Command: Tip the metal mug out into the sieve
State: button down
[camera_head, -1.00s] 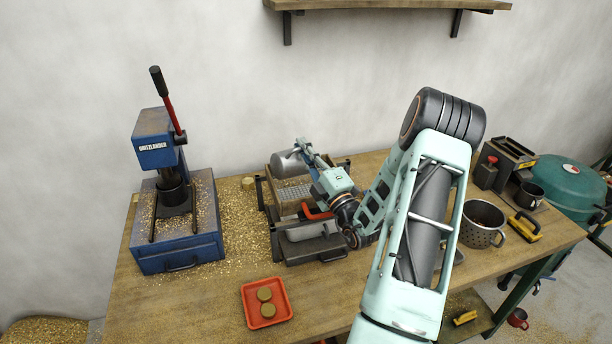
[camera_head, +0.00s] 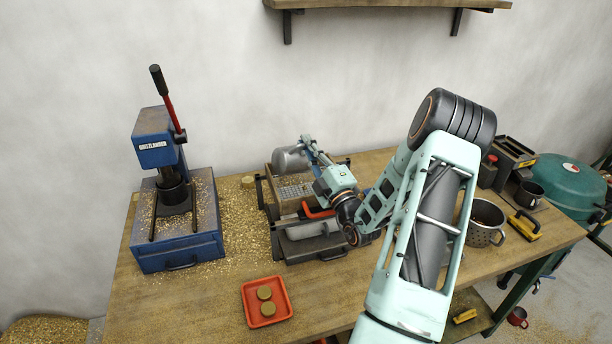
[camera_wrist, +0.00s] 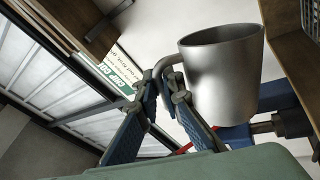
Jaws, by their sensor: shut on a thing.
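The metal mug (camera_head: 289,161) is a plain grey cup, held on its side above the back of the sieve in the head view. My gripper (camera_head: 308,146) is shut on its handle. In the wrist view, the blue fingers of my gripper (camera_wrist: 165,88) pinch the handle, with the mug body (camera_wrist: 222,75) to their right. The sieve (camera_head: 284,208) is a wooden-framed box with a grey mesh, under the mug and partly hidden by my wrist. I see no stream of chips falling.
A blue press (camera_head: 176,240) stands at the left, with brass chips spread between it and the sieve. A red tray (camera_head: 281,291) with two brass pucks lies in front.

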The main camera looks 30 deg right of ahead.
jog(key=shift+d+m+h, duration=0.5)
jog(key=shift+d+m, duration=0.25)
jog(key=shift+m, duration=0.45)
dwell(0.3)
jog(key=shift+a+n+y, duration=0.5)
jog(key=shift+a+n, duration=0.45)
jog(key=shift+n, duration=0.45)
jog(key=shift+d+m+h, duration=0.7)
jog(key=shift+d+m, duration=0.45)
jog(key=shift+m, duration=0.55)
dwell(0.7)
jog(key=shift+a+n+y, duration=0.5)
jog(key=shift+a+n, duration=0.4)
jog(key=shift+n, duration=0.4)
jog(key=shift+d+m+h, duration=0.7)
jog(key=shift+d+m, duration=0.5)
jog(key=shift+m, duration=0.5)
